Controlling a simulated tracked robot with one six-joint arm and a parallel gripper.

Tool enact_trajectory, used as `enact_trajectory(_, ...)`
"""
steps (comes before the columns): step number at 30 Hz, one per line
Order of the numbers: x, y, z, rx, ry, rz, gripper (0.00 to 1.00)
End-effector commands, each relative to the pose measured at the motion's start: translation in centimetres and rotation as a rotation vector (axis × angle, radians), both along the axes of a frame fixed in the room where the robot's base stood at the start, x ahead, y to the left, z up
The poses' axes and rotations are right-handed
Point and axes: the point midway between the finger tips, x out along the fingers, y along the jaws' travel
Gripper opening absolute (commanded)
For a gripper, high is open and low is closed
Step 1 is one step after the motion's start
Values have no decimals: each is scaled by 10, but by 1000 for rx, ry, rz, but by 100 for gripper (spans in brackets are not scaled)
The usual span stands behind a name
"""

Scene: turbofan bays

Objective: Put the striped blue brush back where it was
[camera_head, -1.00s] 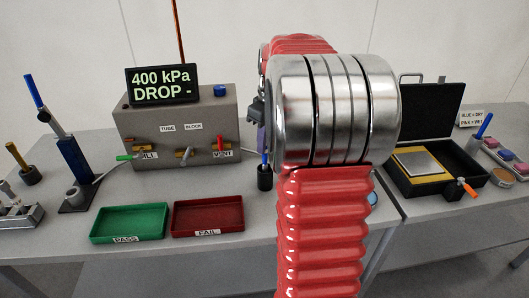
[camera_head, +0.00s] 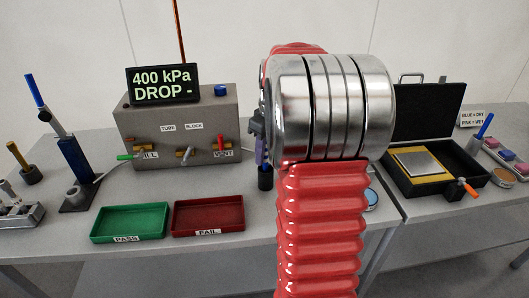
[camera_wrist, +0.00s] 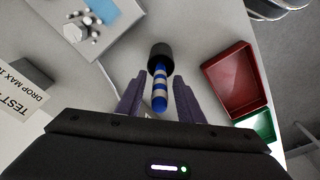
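The striped blue brush (camera_wrist: 159,92), with blue and white bands, stands in a black holder (camera_wrist: 160,57) in the wrist view. My gripper (camera_wrist: 158,98) is open, with one dark finger on each side of the striped handle. Gaps show between the fingers and the handle. In the head view, the black holder (camera_head: 265,180) stands on the table behind my arm, and my gripper (camera_head: 260,150) is just above it.
A green PASS tray (camera_head: 130,237) and a red FAIL tray (camera_head: 208,231) lie left of the holder. A grey test block (camera_head: 180,150) with valves and a display stands behind them. An open black case (camera_head: 440,180) is at the right.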

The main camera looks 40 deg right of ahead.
Motion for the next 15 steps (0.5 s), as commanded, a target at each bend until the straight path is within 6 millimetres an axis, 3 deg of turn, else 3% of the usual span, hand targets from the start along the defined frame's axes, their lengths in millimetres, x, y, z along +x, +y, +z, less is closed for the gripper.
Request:
enact_trajectory(8, 0, 0, 2, -1, 0, 0, 34)
enact_trajectory(15, -2, -1, 23, -2, -2, 0, 34)
